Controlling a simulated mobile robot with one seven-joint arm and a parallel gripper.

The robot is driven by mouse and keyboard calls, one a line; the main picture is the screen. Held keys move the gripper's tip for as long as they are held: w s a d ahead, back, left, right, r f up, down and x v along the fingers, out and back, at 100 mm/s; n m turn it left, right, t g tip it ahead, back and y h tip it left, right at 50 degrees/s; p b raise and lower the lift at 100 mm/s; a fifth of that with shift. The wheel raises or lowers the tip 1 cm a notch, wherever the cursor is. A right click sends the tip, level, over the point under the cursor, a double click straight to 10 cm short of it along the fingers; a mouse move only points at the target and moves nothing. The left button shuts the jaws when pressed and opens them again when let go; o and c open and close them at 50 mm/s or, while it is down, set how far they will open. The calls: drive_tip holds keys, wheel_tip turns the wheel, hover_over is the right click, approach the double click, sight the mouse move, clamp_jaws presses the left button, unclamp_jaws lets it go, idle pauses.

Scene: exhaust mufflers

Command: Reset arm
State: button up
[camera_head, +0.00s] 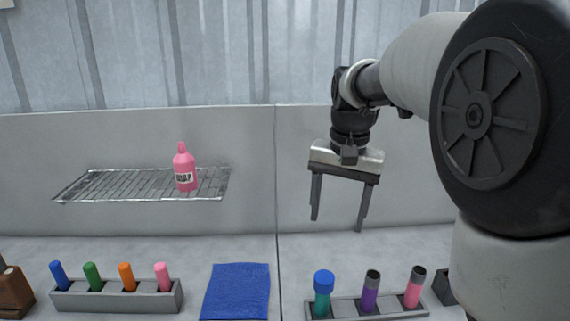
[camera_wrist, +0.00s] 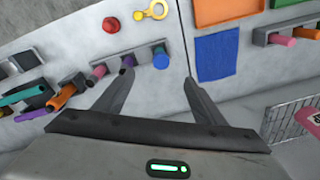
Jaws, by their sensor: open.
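My gripper (camera_head: 338,221) hangs in the air in front of the back wall, at the right of the head view. Its two fingers are apart and point down, with nothing between them. In the wrist view my gripper (camera_wrist: 158,80) also shows open and empty, above the table. My arm reaches in from the right side of the head view. No object touches the fingers.
A wire rack (camera_head: 110,184) on the wall holds a pink bottle (camera_head: 185,168). On the table below are a holder (camera_head: 117,297) with colored markers, a blue cloth (camera_head: 236,291) and a second holder (camera_head: 345,306) with a blue-capped item and two markers.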

drive_tip(key=s+r+n+t+p, duration=0.3)
drive_tip(key=s+n+t+p, duration=0.1)
drive_tip(key=s, duration=1.6)
drive_tip(key=shift+s+a+r+n, duration=0.15)
drive_tip(key=shift+n, duration=0.25)
